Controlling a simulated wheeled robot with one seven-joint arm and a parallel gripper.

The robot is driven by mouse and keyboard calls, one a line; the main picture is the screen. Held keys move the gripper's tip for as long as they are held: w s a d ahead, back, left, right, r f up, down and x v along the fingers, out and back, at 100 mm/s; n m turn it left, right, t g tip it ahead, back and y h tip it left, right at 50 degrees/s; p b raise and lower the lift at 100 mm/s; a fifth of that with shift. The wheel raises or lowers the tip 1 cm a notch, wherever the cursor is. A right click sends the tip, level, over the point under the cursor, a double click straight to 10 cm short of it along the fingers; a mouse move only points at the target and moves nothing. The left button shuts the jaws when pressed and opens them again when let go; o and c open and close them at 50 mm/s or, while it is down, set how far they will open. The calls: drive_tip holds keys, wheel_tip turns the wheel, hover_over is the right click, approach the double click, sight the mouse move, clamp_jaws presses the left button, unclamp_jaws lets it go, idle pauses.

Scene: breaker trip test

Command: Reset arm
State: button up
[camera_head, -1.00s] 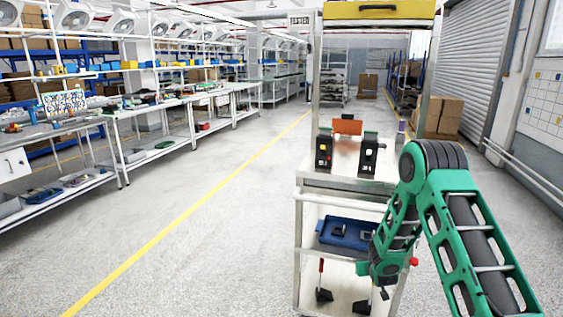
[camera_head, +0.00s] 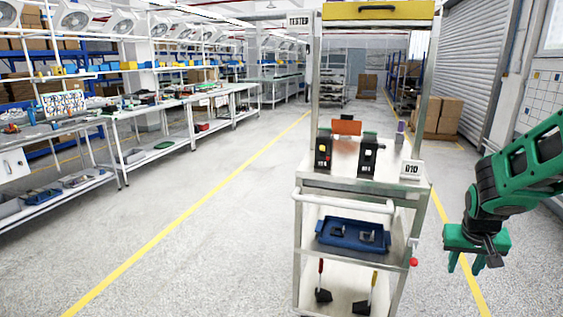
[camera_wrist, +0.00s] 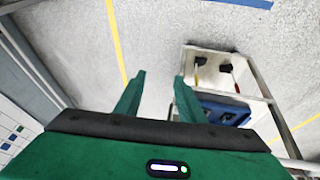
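My gripper (camera_head: 466,266) hangs at the right of the head view, to the right of the cart and apart from it, pointing down over the floor. In the wrist view my gripper (camera_wrist: 158,82) shows two green fingers spread apart with only floor between them. The arm is bent, with its green links reaching in from the right edge of the head view. The cart (camera_head: 345,185) stands upright in the middle. Two black breaker units (camera_head: 368,155) stand on its top, with an orange block (camera_head: 347,125) behind.
A blue tray (camera_head: 350,235) with small parts sits on the cart's middle shelf. Two tools with black ends (camera_head: 362,307) are on the bottom shelf. A "TTD"-like sign (camera_head: 411,170) stands at the top's right. Workbenches (camera_head: 160,105) line the left; the floor between is clear.

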drive_tip(key=s+a+r+g+y, duration=0.1)
drive_tip(key=s+a+r, duration=0.1)
drive_tip(key=s, duration=0.6)
drive_tip(key=s+a+r+m+g+y, duration=0.1)
drive_tip(key=s+a+r, duration=0.1)
drive_tip(key=s, duration=0.7)
drive_tip(key=s+a+r+m+g+y, duration=0.1)
drive_tip(key=s+a+r, duration=0.1)
drive_tip(key=s, duration=0.7)
drive_tip(key=shift+s, duration=0.1)
drive_tip(key=shift+w+f+g, duration=0.3)
drive_tip(key=shift+w, duration=0.3)
